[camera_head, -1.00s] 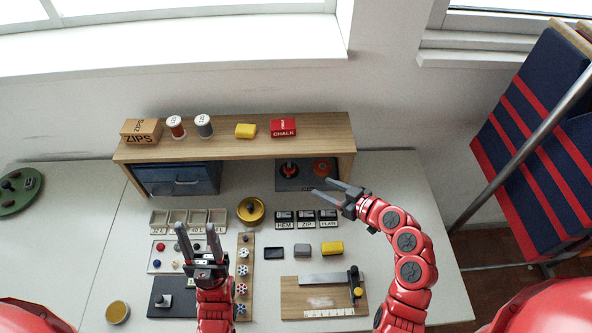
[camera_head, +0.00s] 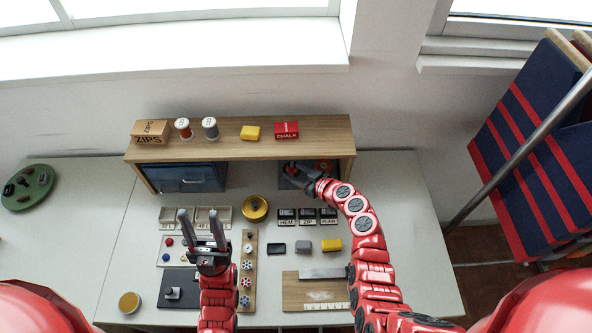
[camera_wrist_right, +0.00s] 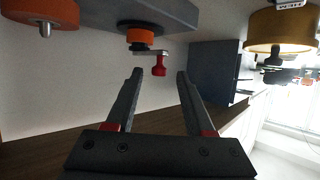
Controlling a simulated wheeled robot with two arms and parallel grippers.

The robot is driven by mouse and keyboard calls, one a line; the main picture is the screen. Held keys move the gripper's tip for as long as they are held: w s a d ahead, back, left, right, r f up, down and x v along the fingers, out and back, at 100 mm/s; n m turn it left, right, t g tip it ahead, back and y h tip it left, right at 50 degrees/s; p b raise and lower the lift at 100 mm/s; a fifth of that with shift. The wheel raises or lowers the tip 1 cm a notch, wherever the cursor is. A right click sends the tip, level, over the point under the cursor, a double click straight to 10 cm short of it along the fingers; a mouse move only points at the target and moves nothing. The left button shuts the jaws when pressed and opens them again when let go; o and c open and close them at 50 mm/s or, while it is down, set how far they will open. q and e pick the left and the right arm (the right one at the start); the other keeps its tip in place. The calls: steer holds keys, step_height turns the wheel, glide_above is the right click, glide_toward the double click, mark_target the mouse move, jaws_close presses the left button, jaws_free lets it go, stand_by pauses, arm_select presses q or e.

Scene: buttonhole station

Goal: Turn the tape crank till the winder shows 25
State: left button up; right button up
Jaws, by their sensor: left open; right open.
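The right wrist view shows an orange hub (camera_wrist_right: 141,36) with a thin crank arm and a red knob (camera_wrist_right: 159,66). My right gripper (camera_wrist_right: 160,78) is open; the knob appears between and just past its fingertips, and I cannot tell if they touch. It also shows in the head view (camera_head: 290,170). My left gripper (camera_head: 198,214) is open and empty over the trays at left. No winder reading is legible.
The shelf (camera_head: 225,148) overhangs the winder. An orange disc with a pin (camera_wrist_right: 45,12) sits beside the hub. A blue drawer (camera_head: 190,177) is at left.

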steer(key=shift+w, duration=0.15)
jaws_close()
steer(key=shift+a, duration=0.15)
stand_by(0.4)
